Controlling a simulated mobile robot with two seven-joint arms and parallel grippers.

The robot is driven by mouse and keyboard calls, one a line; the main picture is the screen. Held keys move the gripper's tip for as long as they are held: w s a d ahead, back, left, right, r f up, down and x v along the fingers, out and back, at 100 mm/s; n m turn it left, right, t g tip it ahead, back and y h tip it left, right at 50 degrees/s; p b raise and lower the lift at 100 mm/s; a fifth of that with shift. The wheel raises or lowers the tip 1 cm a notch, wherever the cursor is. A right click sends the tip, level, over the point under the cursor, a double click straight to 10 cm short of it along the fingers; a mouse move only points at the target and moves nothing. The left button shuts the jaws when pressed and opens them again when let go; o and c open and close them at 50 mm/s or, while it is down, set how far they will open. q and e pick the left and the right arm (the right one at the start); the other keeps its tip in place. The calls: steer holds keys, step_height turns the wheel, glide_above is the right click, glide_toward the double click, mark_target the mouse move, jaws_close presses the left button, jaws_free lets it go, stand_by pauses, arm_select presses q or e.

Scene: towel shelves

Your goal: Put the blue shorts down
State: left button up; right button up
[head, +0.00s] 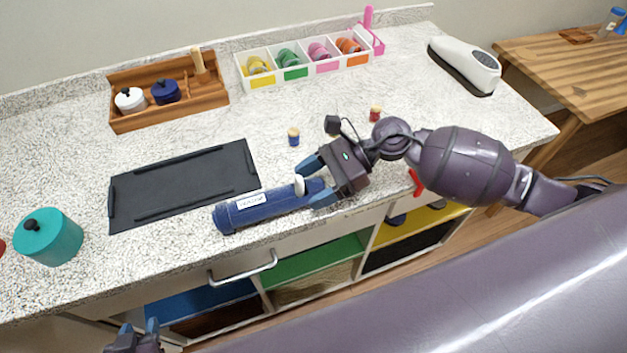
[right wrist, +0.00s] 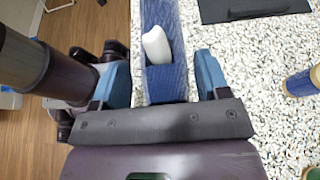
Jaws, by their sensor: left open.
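A long blue item (head: 262,208) with a white label lies on the counter near its front edge. It is the only thing here that could be the blue shorts, though it looks like a stiff roll or case. It also shows in the right wrist view (right wrist: 166,88), with a white rounded piece (right wrist: 157,45) on it. My right gripper (head: 313,183) is around the item's right end. Its blue fingers stand apart on either side, with a gap to the item on each side. My left gripper (head: 138,338) is open and low at the bottom left, partly cut off.
A black tray (head: 185,185) lies behind the blue item. A teal pot (head: 48,238) stands left, a wooden tray (head: 125,115) and white compartment box (head: 240,75) at the back. A small blue jar (head: 293,137) stands near my right gripper. Open shelves and a drawer handle (head: 243,268) are below.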

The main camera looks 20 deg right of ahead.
steer(key=shift+o, duration=1.4)
steer(key=b+v, duration=0.1)
steer(key=v, duration=0.9)
steer(key=shift+d+r, duration=0.1)
steer(key=shift+d, duration=0.1)
steer(key=shift+b+v, duration=0.35)
steer(key=shift+v, duration=0.45)
steer(key=shift+r, duration=0.1)
